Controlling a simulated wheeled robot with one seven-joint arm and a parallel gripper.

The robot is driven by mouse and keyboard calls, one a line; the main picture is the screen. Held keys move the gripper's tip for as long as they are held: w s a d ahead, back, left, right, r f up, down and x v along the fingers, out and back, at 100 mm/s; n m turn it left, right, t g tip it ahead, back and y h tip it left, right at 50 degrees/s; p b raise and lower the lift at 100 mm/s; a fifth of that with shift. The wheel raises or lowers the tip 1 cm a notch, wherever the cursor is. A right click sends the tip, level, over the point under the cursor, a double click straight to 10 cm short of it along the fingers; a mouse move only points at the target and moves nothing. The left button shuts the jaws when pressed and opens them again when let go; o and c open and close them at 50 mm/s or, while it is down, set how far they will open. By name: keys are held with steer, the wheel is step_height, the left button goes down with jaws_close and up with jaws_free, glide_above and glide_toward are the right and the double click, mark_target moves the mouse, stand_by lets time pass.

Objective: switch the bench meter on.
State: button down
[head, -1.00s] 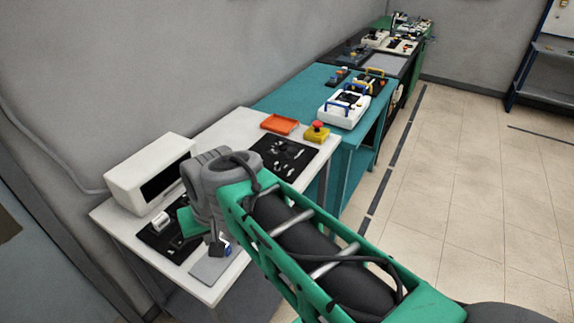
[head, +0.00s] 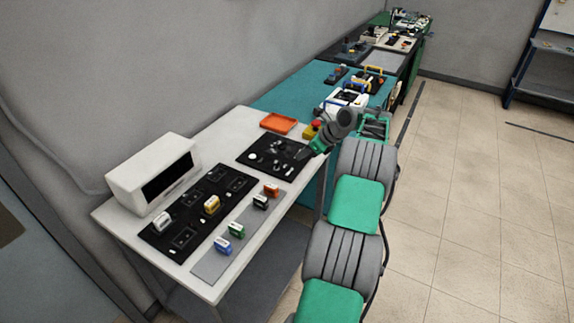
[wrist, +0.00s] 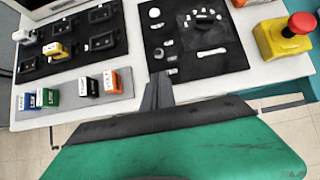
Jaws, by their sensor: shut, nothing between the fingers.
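A white box with a dark screen (head: 153,173), which looks like the bench meter, stands at the back left of the white table; its screen shows no light. A black panel (head: 268,152) with small white knobs, keys and a bar lies to its right; the panel also shows in the wrist view (wrist: 215,62). I cannot tell which part is a power switch. My gripper (head: 303,153) is over the right edge of the black panel, shut and empty. In the wrist view, my gripper's fingertips (wrist: 159,78) are together at the panel's near left part; contact cannot be told.
A black board (head: 190,225) holds a white and a yellow block. A grey strip (head: 208,268) beside it holds several coloured blocks. An orange tray (head: 279,123) and a yellow box with a red button (wrist: 287,38) stand near the panel. A teal table adjoins.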

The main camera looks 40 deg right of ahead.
mark_target(278, 165)
steer(key=shift+f, duration=0.1)
steer(key=p+x, duration=0.1)
steer(key=x, duration=0.9)
steer(key=shift+p, duration=0.3)
